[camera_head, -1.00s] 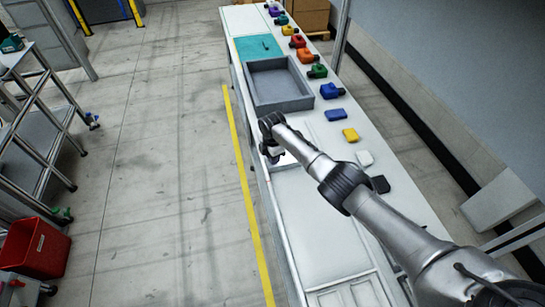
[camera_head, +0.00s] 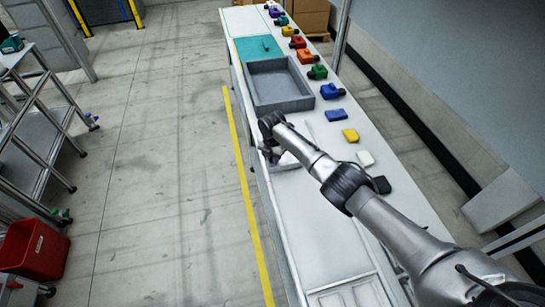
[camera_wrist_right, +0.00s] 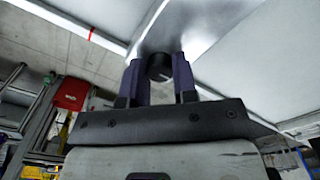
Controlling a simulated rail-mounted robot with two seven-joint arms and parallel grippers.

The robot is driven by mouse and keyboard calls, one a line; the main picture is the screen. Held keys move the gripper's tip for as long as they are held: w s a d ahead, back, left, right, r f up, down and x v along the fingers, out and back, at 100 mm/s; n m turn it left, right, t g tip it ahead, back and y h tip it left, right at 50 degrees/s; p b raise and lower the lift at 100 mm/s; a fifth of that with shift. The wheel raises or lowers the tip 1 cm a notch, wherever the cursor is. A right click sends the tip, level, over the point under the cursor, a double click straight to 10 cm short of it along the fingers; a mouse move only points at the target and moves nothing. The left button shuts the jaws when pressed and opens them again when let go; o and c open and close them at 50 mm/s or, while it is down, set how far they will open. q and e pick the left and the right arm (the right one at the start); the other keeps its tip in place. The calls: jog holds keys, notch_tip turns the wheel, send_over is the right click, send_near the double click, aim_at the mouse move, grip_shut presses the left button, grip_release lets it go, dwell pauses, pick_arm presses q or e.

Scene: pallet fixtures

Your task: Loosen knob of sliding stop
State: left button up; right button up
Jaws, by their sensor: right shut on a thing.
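A round black knob (camera_wrist_right: 160,67) sits under a pale, shiny surface (camera_wrist_right: 190,22) in the right wrist view. That surface may be part of the sliding stop, but I cannot tell. My right gripper (camera_wrist_right: 159,72) has its two dark fingers on either side of the knob and is shut on it. In the head view my right gripper (camera_head: 272,155) is at the left edge of the long bench, below the grey tray, and the knob is hidden there. My left gripper is not in view.
The long white bench (camera_head: 320,225) carries a grey tray (camera_head: 285,103), a teal mat (camera_head: 252,50) and a row of coloured blocks, including a yellow one (camera_head: 350,135). A red bin (camera_head: 32,250) stands on the floor at left. The floor beside the bench is clear.

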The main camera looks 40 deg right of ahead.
jog(key=shift+r, duration=0.1)
jog(key=o, duration=0.9)
jog(key=shift+r, duration=0.25)
notch_tip(320, 180, up, 13)
jog(key=shift+r+p, duration=0.1)
jog(key=shift+p, duration=0.95)
